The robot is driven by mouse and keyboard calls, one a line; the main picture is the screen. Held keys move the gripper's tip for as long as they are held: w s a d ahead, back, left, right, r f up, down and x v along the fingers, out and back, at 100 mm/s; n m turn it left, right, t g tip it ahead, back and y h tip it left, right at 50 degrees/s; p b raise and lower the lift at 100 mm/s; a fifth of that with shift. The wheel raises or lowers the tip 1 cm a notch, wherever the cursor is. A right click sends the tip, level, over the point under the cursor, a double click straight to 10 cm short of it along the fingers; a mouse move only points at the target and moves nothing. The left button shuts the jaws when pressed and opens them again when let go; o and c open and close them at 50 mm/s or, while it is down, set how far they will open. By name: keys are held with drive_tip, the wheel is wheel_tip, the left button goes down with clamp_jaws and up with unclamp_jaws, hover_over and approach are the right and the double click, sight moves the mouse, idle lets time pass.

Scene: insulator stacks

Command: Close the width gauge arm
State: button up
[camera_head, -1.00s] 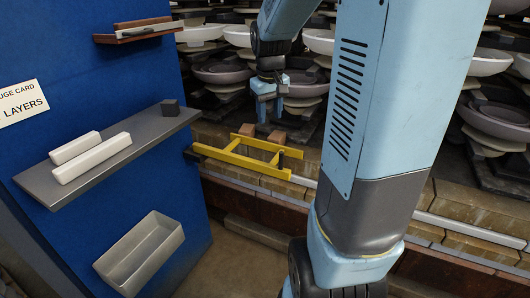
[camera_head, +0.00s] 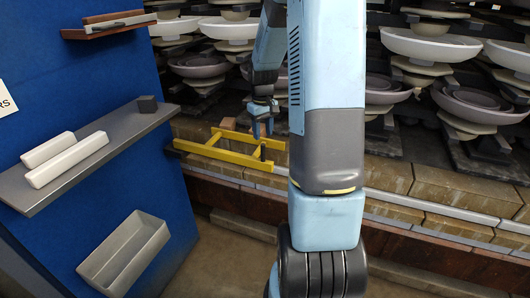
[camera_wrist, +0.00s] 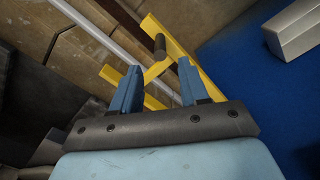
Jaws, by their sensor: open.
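The yellow width gauge (camera_head: 222,153) is a frame of long bars and crossbars at the edge of the brick ledge. A dark upright peg (camera_head: 263,152) stands near its right end; the same peg shows in the wrist view (camera_wrist: 160,46). Which bar is the movable arm I cannot tell. My gripper (camera_head: 263,130) points down just above the right end of the gauge. In the wrist view its blue fingers (camera_wrist: 158,88) are apart and empty. The peg appears beyond the gap between them, and a yellow crossbar (camera_wrist: 156,70) shows through the gap.
A blue panel (camera_head: 140,190) on the left carries a grey shelf (camera_head: 110,135) with two white bars, a metal bin (camera_head: 125,255) and a small brown rack (camera_head: 108,24). Insulator stacks (camera_head: 440,45) fill the back. A metal rail (camera_head: 420,208) runs along the ledge.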

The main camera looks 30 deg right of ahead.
sight(263, 161)
wheel_tip(263, 161, down, 10)
drive_tip(key=shift+r, duration=0.2)
idle(0.3)
clamp_jaws()
idle(0.4)
